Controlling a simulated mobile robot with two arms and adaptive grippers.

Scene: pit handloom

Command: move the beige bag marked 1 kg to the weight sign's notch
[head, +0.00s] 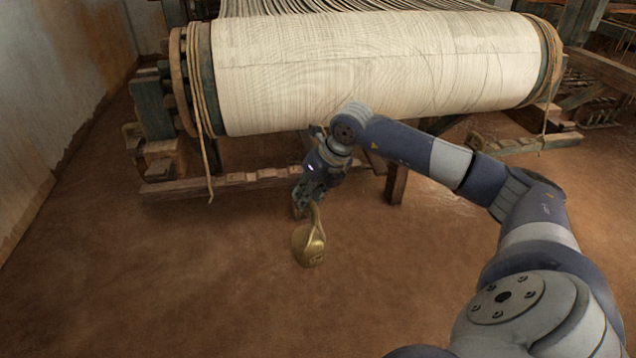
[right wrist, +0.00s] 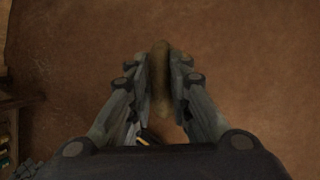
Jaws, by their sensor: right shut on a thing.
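The beige bag (head: 308,244) hangs below my right gripper (head: 302,208) in the head view. It is a rounded, yellowish-brown thing with a narrow upper part, and a small mark on its lower front is too small to read. My right gripper is shut on its narrow top. In the right wrist view the bag (right wrist: 160,78) shows as a narrow brown strip between the two fingers (right wrist: 160,85). Whether the bag touches the floor is hard to tell. The weight sign and its notch are not recognisable in these frames. My left gripper is not in view.
A large loom roller (head: 375,70) wound with pale cloth lies across the back. A low wooden beam (head: 225,184) runs beneath it, with a short post (head: 396,184) near the middle. A wall (head: 60,80) stands at left. The brown floor (head: 160,290) in front is clear.

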